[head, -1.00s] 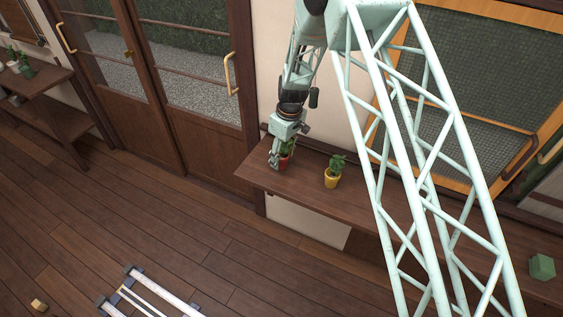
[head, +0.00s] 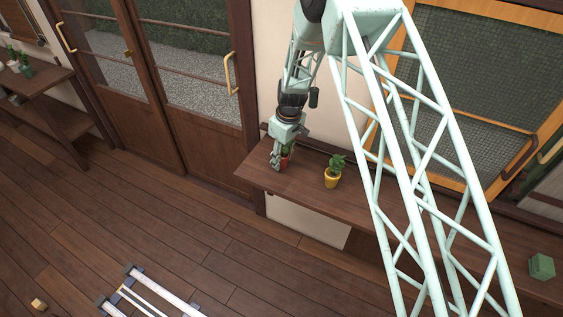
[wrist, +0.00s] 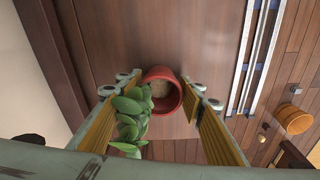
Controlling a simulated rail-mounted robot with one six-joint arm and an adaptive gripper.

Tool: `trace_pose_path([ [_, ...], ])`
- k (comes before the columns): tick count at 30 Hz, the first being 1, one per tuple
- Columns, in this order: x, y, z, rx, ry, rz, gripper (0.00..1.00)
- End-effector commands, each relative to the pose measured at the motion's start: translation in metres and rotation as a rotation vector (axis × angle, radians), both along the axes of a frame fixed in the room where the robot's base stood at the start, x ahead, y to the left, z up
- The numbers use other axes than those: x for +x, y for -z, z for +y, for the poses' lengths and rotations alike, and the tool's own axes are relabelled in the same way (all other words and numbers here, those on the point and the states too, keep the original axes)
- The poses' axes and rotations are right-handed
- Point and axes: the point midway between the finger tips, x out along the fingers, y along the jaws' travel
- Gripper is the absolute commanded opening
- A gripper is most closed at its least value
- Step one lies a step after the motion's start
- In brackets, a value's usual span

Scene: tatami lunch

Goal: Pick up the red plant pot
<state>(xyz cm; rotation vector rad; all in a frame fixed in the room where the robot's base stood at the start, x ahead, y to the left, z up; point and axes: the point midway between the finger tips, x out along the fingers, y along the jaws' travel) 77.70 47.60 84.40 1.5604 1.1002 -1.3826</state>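The red plant pot (wrist: 162,91) with green leaves is between the two yellow-padded fingers of my gripper (wrist: 157,97) in the wrist view. Its soil shows and the leaves spread toward the left finger. A gap shows between the right finger and the pot; contact on the left is unclear behind the leaves. In the head view the red pot (head: 287,160) is partly hidden behind my gripper (head: 279,160), at the left end of the dark wooden shelf (head: 307,182). My gripper is open around it, pointing down.
A yellow pot with a plant (head: 332,178) stands on the shelf to the right of the red pot. A green block (head: 541,267) is at the far right. The wall is close behind the shelf. The shelf front is clear.

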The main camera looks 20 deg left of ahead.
Motion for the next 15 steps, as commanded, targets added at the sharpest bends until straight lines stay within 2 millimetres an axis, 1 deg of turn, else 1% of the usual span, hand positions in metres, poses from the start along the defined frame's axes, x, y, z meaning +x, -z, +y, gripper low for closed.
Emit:
trace_pose_path([
  [1, 0.0000, 0.0000, 0.0000, 0.000, 0.000, 0.000, 0.31],
  [5, 0.0000, -0.0001, 0.0000, 0.000, 0.000, 0.000, 0.19],
  [15, 0.0001, -0.0004, 0.0001, 0.000, 0.000, 0.000, 0.18],
])
